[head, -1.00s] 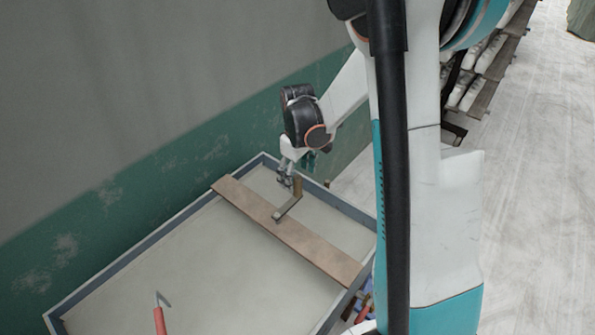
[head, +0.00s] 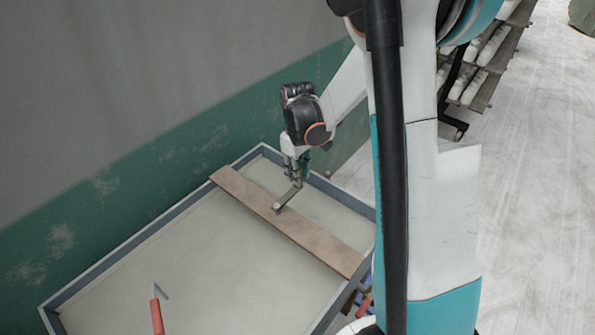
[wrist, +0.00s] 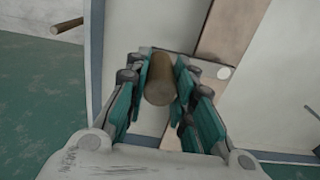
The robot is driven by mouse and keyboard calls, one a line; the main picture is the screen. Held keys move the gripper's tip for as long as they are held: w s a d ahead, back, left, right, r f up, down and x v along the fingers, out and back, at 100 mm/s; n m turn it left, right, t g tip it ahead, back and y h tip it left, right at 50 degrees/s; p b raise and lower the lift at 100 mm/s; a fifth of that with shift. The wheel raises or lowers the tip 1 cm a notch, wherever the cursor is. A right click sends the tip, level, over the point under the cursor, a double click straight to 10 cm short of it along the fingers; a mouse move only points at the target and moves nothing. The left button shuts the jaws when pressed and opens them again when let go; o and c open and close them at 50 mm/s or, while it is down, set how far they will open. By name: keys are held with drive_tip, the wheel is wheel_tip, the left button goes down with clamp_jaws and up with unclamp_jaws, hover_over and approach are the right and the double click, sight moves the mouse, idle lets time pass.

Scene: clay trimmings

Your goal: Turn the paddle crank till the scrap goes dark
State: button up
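The crank is a flat metal arm (head: 287,199) on the wooden board (head: 235,187) across the trough. It also shows in the wrist view (wrist: 190,62). Its brown cylindrical handle (wrist: 160,82) stands up at the arm's outer end. My gripper (head: 293,178) is down at the handle. In the wrist view, my gripper's teal fingers (wrist: 161,75) lie on either side of the handle, very close to it; I cannot tell whether both press on it. The scrap (head: 170,262) is a pale grey, even surface filling the trough. The paddle is not visible.
The trough's blue-grey rim (head: 120,255) runs beside a green and grey wall (head: 120,190). A red-handled tool (head: 157,312) is at the near end. Small coloured items (head: 364,303) lie by the right side. A rack (head: 480,75) stands farther off on pale floor.

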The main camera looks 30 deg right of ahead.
drive_tip(key=shift+w+a, duration=0.55)
drive_tip(key=shift+w, duration=0.3)
drive_tip(key=shift+w+a, duration=0.55)
drive_tip(key=shift+w, duration=0.25)
drive_tip(key=shift+w+a+b, duration=0.25)
drive_tip(key=shift+w+a, duration=0.25)
drive_tip(key=shift+a, duration=0.35)
drive_tip(key=shift+w+a+b, duration=0.2)
drive_tip(key=shift+w+a, duration=0.3)
drive_tip(key=shift+a, duration=0.35)
drive_tip(key=a, duration=0.4)
drive_tip(key=shift+w, duration=0.25)
drive_tip(key=shift+s+a+b, duration=0.25)
drive_tip(key=shift+s+a, duration=0.05)
drive_tip(key=shift+a, duration=0.65)
drive_tip(key=shift+s+a+b, duration=0.2)
drive_tip(key=shift+s+a, duration=0.1)
drive_tip(key=shift+a, duration=0.6)
